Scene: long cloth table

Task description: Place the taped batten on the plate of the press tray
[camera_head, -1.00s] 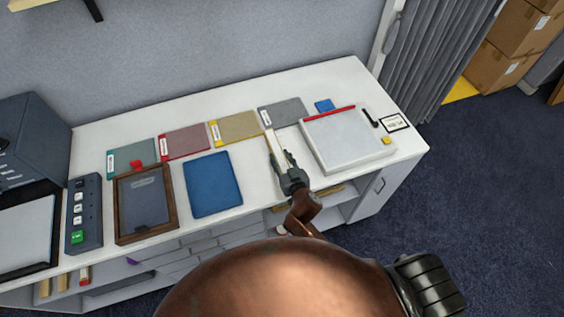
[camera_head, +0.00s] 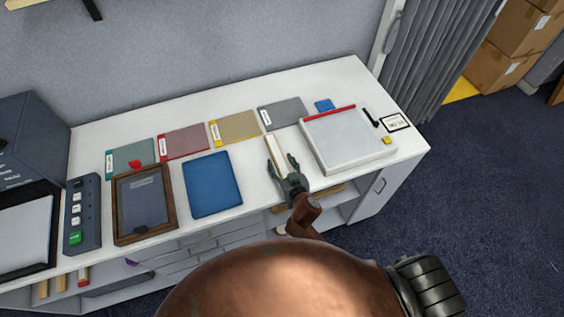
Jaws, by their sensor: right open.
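The taped batten (camera_head: 272,146), a narrow pale strip with tan edges, lies on the white table between the grey board and my right gripper. My right gripper (camera_head: 280,165) is open, with its two fingers spread at the near end of the batten. The picture is too small to tell whether a finger touches it. The press tray (camera_head: 171,203) stands at the left, a brown wooden frame with a red piece at its far edge. My left gripper is not in view.
A blue board (camera_head: 212,184) lies between the press tray and my right gripper. Several coloured folders, one of them yellow (camera_head: 234,127), line the back. A white red-edged board (camera_head: 345,140) lies right, a button box (camera_head: 83,213) left.

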